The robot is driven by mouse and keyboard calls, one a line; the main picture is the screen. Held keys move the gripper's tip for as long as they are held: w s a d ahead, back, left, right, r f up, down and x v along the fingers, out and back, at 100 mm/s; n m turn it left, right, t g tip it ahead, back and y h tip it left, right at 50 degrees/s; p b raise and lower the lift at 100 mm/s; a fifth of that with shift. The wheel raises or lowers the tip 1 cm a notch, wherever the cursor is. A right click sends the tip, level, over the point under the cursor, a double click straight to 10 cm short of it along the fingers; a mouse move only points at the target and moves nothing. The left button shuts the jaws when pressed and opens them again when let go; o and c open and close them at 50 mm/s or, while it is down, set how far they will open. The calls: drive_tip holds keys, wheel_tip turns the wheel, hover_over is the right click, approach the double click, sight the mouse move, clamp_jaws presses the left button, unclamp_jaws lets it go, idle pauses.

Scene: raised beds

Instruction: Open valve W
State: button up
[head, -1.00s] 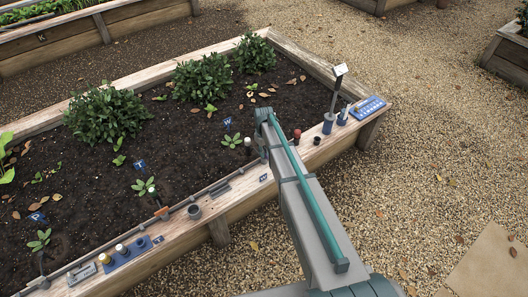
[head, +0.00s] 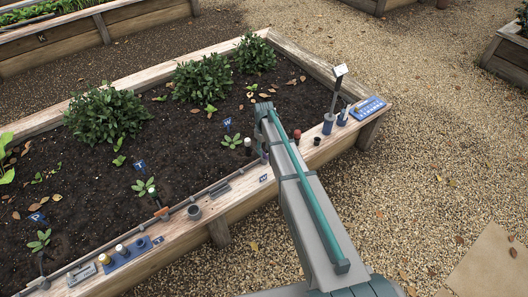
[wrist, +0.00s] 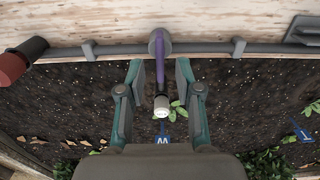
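In the wrist view a purple valve lever (wrist: 159,70) runs from a round grey hub on the pipe (wrist: 205,48) down the picture, across the pipe. The blue W tag (wrist: 162,139) stands in the soil in line with it; in the head view this tag (head: 228,123) is by a small seedling. My gripper (wrist: 160,75) is open, one finger on each side of the lever, with gaps visible on both sides. A white-capped post (wrist: 161,105) shows between the fingers. In the head view my arm mostly hides the gripper; a bit of purple (head: 264,158) shows beside it.
The bed's wooden rim (head: 222,208) carries cups, a blue tray (head: 128,254) and tools. Gravel (head: 420,190) is open at right.

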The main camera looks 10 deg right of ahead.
sight(264, 153)
wheel_tip(264, 153, up, 9)
drive_tip(key=shift+r, duration=0.15)
idle(0.6)
drive_tip(key=s+f+m+g+p, duration=0.1)
drive_tip(key=s+f+m+p, duration=0.1)
drive_tip(key=s+f, duration=0.75)
drive_tip(key=s+f+m+g+p, duration=0.15)
drive_tip(key=s+f, duration=0.35)
drive_tip(key=s, duration=1)
drive_tip(key=s+f+g+p, duration=0.1)
drive_tip(key=s+g+p, duration=0.1)
drive_tip(key=s, duration=1.3)
drive_tip(key=s+f+m+g+p, duration=0.1)
drive_tip(key=s+f+g+p, duration=0.1)
drive_tip(key=s, duration=1.3)
drive_tip(key=shift+s+f, duration=0.3)
drive_tip(key=shift+m, duration=0.25)
